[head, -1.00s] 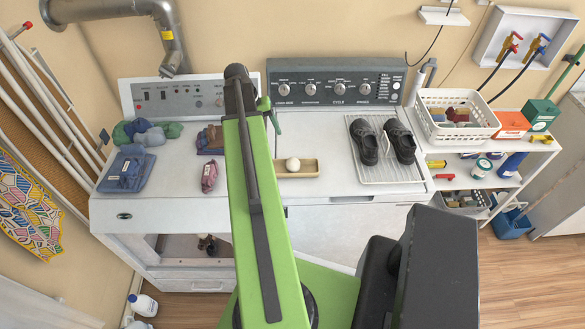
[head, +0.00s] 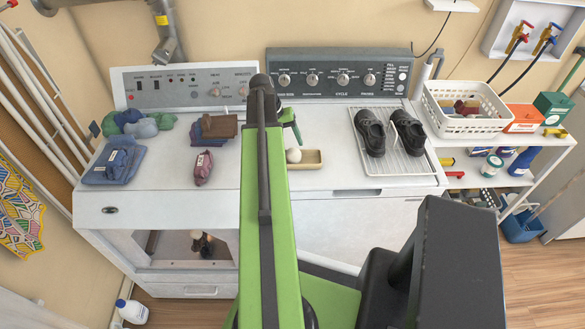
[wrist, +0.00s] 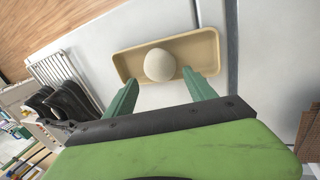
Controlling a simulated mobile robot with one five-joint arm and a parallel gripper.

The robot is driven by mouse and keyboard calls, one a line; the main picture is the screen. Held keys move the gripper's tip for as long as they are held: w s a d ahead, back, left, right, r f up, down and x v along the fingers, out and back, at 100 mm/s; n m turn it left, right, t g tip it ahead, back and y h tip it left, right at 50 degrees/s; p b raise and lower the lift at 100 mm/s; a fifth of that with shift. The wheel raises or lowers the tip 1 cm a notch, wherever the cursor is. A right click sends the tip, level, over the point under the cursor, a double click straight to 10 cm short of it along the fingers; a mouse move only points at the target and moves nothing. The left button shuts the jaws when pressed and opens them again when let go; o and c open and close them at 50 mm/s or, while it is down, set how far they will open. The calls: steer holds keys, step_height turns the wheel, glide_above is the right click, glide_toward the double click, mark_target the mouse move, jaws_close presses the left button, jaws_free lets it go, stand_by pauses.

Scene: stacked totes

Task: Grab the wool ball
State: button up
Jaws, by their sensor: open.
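The wool ball (wrist: 159,65) is round and off-white. It sits in a shallow tan tray (wrist: 203,50) on the white machine top. In the head view the ball (head: 294,155) is at the left end of the tray (head: 312,160), partly beside my green arm. My gripper (wrist: 162,88) is open, its two green fingers spread apart and pointing toward the ball. The ball appears between and beyond the fingertips, with no visible contact. In the head view only part of my gripper (head: 289,117) shows, above and behind the ball.
A wire rack (head: 398,165) with black shoes (head: 371,132) stands right of the tray. Folded cloths (head: 219,127) and a dark red bundle (head: 203,168) lie to the left. The control panels (head: 340,77) rise behind. A white basket (head: 470,122) is at the far right.

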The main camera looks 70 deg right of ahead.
mark_target(291, 150)
steer(key=b+x, duration=0.5)
steer(key=shift+s+a+f, duration=0.15)
steer(key=shift+a+f, duration=0.1)
steer(key=shift+a, duration=0.05)
steer(key=shift+r, duration=0.2)
steer(key=c, duration=1.1)
